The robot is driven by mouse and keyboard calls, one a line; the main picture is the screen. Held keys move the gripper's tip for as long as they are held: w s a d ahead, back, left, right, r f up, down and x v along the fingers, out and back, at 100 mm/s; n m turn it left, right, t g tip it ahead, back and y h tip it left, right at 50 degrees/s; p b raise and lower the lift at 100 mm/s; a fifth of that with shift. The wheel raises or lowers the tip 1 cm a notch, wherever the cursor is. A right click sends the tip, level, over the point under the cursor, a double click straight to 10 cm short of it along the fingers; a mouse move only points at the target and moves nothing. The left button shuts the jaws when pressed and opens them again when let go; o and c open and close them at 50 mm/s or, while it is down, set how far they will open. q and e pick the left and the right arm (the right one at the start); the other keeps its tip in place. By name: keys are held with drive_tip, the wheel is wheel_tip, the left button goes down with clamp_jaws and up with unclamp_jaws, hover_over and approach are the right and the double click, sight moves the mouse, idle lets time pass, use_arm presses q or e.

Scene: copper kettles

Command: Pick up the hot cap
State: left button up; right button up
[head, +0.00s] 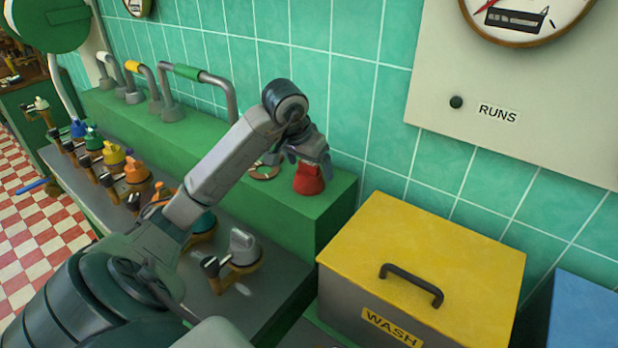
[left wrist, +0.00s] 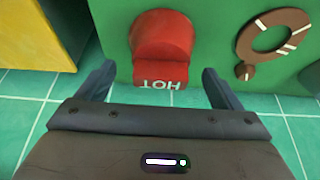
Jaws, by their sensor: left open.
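The red hot cap (head: 309,181) sits on the end of the green ledge (head: 250,190), beside the tiled wall. In the left wrist view the cap (left wrist: 162,42) shows the word HOT upside down on its near face. My left gripper (head: 310,158) is above the cap in the head view. In the left wrist view its two fingers (left wrist: 158,88) are spread apart, one on each side of the cap's HOT end, with gaps between. It holds nothing. My right gripper is in neither view.
A brown ring-shaped part (left wrist: 272,38) lies on the ledge next to the cap. A yellow-lidded WASH box (head: 425,262) stands to the right, with a blue box (head: 585,315) beyond it. Several coloured taps (head: 112,158) line the lower counter, and pipes (head: 190,85) rise behind.

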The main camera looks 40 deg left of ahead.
use_arm(q)
drive_tip(key=shift+x, duration=0.85)
drive_tip(key=shift+w+f, duration=0.1)
drive_tip(key=shift+w, duration=0.05)
drive_tip(key=c, duration=1)
drive_tip(key=shift+c, duration=0.2)
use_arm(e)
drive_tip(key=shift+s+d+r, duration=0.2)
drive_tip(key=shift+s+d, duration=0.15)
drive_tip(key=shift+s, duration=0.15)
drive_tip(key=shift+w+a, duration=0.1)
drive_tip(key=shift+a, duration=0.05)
